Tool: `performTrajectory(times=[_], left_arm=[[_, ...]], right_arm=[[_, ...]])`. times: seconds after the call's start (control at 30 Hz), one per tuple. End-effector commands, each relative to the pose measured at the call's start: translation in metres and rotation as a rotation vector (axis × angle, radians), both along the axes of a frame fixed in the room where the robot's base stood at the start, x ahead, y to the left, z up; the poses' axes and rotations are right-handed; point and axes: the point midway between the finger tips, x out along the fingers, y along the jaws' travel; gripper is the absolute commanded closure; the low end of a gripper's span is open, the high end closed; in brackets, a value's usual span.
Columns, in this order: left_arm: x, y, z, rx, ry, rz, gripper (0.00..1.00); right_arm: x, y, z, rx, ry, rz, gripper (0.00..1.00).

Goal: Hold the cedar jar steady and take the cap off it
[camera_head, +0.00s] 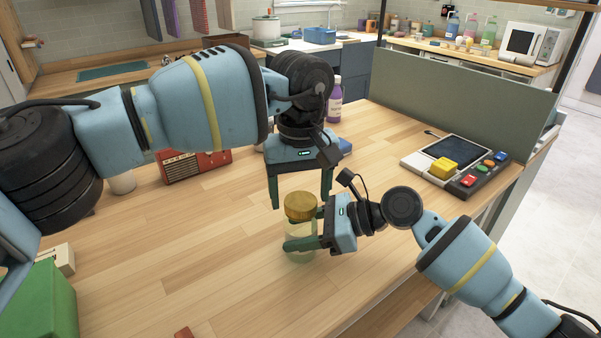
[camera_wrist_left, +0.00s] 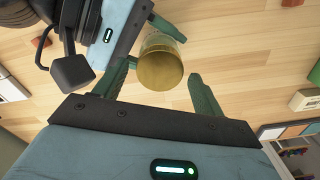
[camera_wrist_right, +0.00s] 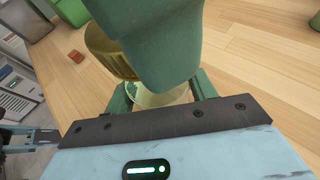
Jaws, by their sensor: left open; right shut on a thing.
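The cedar jar (camera_head: 300,226) is clear glass with a golden cap (camera_head: 300,207) on top. It stands upright near the table's middle. My right gripper (camera_head: 307,230) is shut on the jar's body from the right, below the cap. My left gripper (camera_head: 300,199) points down over the jar, open, with one finger on each side of the cap. In the left wrist view the cap (camera_wrist_left: 160,70) shows between the open fingers, apart from the right one. In the right wrist view a green left-gripper finger (camera_wrist_right: 155,45) hides part of the cap (camera_wrist_right: 105,52) and jar (camera_wrist_right: 160,96).
A red radio (camera_head: 190,165) and a white cup (camera_head: 122,182) stand at the back left. A purple bottle (camera_head: 334,105) stands behind my left gripper. A panel with coloured buttons (camera_head: 455,165) lies at the right. A green box (camera_head: 40,305) is at the front left.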

Motion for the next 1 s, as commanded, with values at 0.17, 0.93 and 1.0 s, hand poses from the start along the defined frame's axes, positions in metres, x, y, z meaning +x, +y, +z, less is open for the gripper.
performTrajectory(times=[0.17, 0.93, 1.0], left_arm=[[-0.0002, 0.0000, -0.0086, -0.001, 0.001, 0.000, 0.30], [-0.0001, 0.0001, -0.0087, 0.000, 0.001, 0.056, 0.75], [-0.0003, 0.0000, -0.0087, -0.001, 0.001, 0.133, 0.75]], right_arm=[[0.0001, 0.0000, -0.0002, 0.000, 0.000, 0.000, 1.00], [0.0002, -0.0001, -0.0002, 0.000, 0.000, -0.001, 1.00], [0.0002, -0.0001, -0.0002, 0.000, 0.000, -0.001, 1.00]])
